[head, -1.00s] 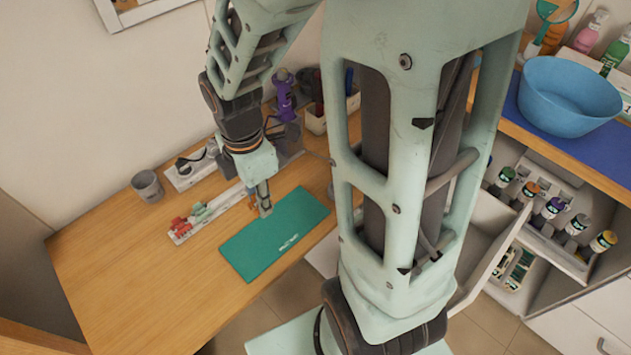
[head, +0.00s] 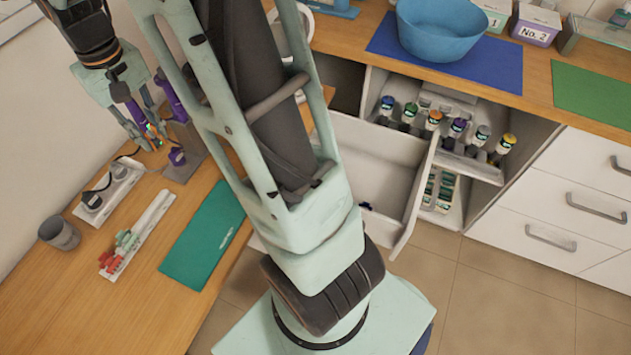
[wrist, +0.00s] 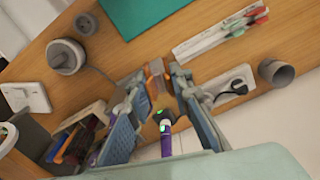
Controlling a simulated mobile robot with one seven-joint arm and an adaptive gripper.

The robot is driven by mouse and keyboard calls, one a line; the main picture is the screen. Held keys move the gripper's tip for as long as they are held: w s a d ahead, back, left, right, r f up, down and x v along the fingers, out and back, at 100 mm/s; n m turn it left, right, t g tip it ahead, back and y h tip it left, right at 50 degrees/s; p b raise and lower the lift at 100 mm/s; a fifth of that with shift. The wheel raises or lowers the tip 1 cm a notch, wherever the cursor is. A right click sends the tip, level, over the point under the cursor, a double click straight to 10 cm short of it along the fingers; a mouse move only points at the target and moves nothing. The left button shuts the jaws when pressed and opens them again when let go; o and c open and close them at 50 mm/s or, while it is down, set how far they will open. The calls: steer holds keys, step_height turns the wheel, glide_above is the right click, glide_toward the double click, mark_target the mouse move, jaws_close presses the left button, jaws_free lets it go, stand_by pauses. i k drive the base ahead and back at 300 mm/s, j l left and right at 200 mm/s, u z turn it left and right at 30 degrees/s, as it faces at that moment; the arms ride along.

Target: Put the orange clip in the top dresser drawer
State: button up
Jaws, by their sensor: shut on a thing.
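My gripper (head: 148,132) is raised over the back of the wooden desk at the upper left of the head view. It is shut on the orange clip (wrist: 155,70), which shows between the fingertips in the wrist view. In the head view the clip is tiny and partly hidden by the fingers. A white drawer (head: 408,195) stands pulled out, low under the counter, right of my arm column. Its inside is mostly bare, with a small dark thing (head: 366,206) near its front corner. My gripper is far to the left of this drawer.
A purple tool on a stand (head: 178,157) is close to my gripper. The desk holds a teal mat (head: 205,240), a grey cup (head: 59,233) and a strip with red and green clips (head: 122,252). A blue bowl (head: 440,32) stands on the counter. Closed drawers (head: 570,200) are at right.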

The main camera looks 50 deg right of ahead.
mark_target(385, 177)
steer(key=k+z, duration=0.1)
steer(key=k, duration=0.35)
steer(key=k+l+z, duration=0.15)
steer(key=k+l, duration=0.3)
steer(key=k+l+z, duration=0.15)
steer(key=l, duration=0.5)
steer(key=i+l, duration=0.15)
steer(key=l, duration=0.15)
steer(key=i+l+z, duration=0.1)
steer(key=l, duration=0.25)
steer(key=i+l, duration=0.2)
steer(key=l, duration=0.1)
